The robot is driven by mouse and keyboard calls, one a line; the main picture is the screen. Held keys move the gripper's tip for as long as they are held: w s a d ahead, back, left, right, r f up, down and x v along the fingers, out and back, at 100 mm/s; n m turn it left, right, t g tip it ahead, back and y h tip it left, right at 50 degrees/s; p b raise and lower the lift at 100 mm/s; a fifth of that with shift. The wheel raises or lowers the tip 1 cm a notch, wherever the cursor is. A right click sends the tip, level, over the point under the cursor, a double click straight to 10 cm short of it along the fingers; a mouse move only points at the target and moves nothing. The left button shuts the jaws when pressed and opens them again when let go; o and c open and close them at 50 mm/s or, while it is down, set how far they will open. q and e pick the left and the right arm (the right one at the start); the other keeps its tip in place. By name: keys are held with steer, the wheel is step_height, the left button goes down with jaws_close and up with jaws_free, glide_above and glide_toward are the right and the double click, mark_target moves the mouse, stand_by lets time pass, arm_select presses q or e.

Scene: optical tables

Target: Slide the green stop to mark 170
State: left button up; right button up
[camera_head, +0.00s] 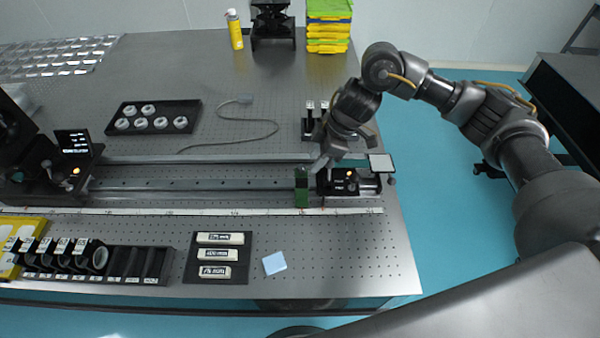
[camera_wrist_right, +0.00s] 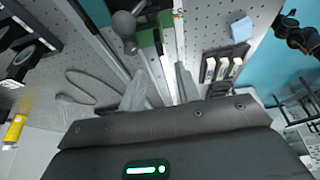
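The green stop (camera_head: 302,190) sits on the long rail (camera_head: 200,185), near the rail's right end, just left of a black carriage (camera_head: 345,182) with a small lit display. A white scale strip (camera_head: 200,211) runs along the front of the rail; its marks are too small to read. My right gripper (camera_head: 320,163) is above the rail, just behind and right of the stop. In the right wrist view my right gripper (camera_wrist_right: 160,78) has its fingers apart with nothing held between them. Green parts of the stop (camera_wrist_right: 147,38) show beyond the fingertips, beside a dark ball knob (camera_wrist_right: 123,22). My left gripper is not seen.
A black instrument (camera_head: 75,143) stands at the rail's left end. A tray of white rings (camera_head: 152,117) and a grey cable (camera_head: 235,142) lie behind the rail. In front are a lens rack (camera_head: 140,265), a labelled black plate (camera_head: 217,257) and a blue cloth (camera_head: 274,263). The rail left of the stop looks clear.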

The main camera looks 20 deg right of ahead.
mark_target(302, 179)
steer(key=p+x, duration=0.1)
steer(key=x, duration=0.9)
steer(key=shift+f+p, duration=0.3)
jaws_close()
